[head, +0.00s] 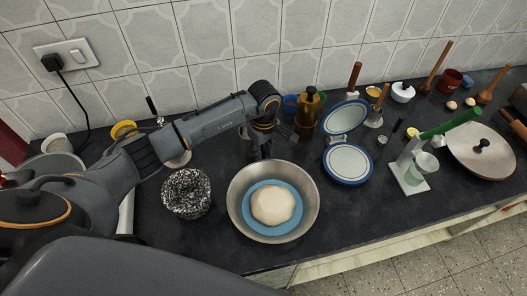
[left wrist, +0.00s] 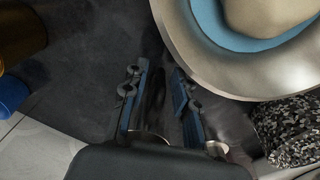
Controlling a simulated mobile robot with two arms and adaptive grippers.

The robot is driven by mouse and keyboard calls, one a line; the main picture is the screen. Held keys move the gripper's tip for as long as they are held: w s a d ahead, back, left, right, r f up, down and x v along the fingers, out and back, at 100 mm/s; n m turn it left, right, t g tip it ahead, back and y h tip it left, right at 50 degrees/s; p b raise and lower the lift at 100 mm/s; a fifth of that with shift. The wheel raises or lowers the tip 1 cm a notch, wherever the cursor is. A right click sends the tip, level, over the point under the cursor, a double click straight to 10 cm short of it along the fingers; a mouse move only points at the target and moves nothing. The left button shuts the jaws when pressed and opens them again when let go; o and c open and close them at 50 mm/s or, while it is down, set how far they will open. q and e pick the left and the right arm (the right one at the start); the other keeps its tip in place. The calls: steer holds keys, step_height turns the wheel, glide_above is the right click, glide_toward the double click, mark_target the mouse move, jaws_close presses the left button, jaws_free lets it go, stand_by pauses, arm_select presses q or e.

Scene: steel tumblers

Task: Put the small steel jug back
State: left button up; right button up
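My left gripper (head: 270,143) points down at the counter just behind the wide steel bowl (head: 239,224), between it and the wall. In the left wrist view its two fingers (left wrist: 162,95) stand apart. A dark, narrow curved shape and a shiny metal edge show between them, low in the gap. I cannot tell whether these belong to the small steel jug or whether the fingers press on anything. I do not make out the jug clearly in the head view; the arm and gripper cover part of the counter. My right gripper is out of view.
The bowl holds a blue dish with dough (head: 272,204). A speckled pot (head: 186,193) stands left of it.

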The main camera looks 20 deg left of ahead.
arm_select(q)
steer(key=shift+r, duration=0.45)
step_height(320, 180, up, 12)
steer(key=b, duration=0.3)
steer(key=shift+f, duration=0.25)
